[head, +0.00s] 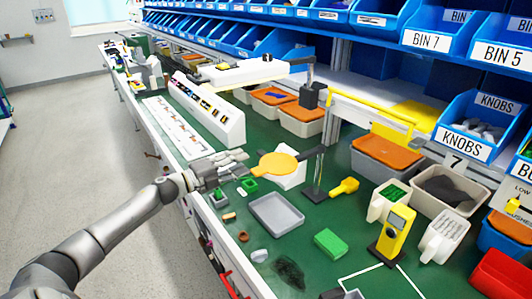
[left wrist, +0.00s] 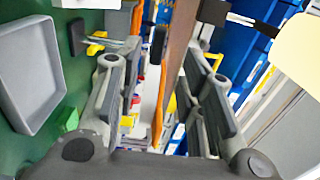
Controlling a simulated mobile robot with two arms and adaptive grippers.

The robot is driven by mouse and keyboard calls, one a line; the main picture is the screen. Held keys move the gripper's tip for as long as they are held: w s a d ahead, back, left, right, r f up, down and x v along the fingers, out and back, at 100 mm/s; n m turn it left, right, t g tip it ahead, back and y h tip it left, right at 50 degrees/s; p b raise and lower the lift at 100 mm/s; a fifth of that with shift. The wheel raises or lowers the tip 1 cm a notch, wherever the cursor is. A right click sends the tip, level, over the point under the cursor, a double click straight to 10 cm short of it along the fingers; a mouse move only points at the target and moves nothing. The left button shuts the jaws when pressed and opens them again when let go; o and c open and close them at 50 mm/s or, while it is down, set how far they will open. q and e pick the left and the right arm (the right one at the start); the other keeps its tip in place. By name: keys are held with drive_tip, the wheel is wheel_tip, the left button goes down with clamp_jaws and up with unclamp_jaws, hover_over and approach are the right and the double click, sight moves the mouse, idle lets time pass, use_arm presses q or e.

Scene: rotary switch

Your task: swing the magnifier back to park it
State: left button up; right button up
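The magnifier seems to be the orange disc (head: 278,165) on a dark arm, beside a thin upright post (head: 318,175) on the green bench. In the left wrist view an orange strip (left wrist: 158,105), likely the disc seen nearly edge-on, shows between the fingers. My left gripper (head: 246,160) is just left of the disc in the head view. Its two fingers (left wrist: 158,85) are spread apart in the left wrist view. I cannot tell whether either finger touches the disc. My right gripper is not in view.
A grey tray (head: 276,214) and small green blocks (head: 248,185) lie below the gripper. A white box (head: 291,177) stands behind the disc. A yellow device (head: 392,235) stands to the right. A white lamp head (head: 250,73) overhangs the bench farther back. Blue bins line the rear.

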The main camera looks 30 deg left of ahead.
sight(259, 156)
use_arm(q)
drive_tip(key=p+x, duration=0.1)
drive_tip(key=x, duration=0.8)
drive_tip(key=shift+w+a+f, duration=0.1)
drive_tip(key=shift+c, duration=0.3)
clamp_jaws()
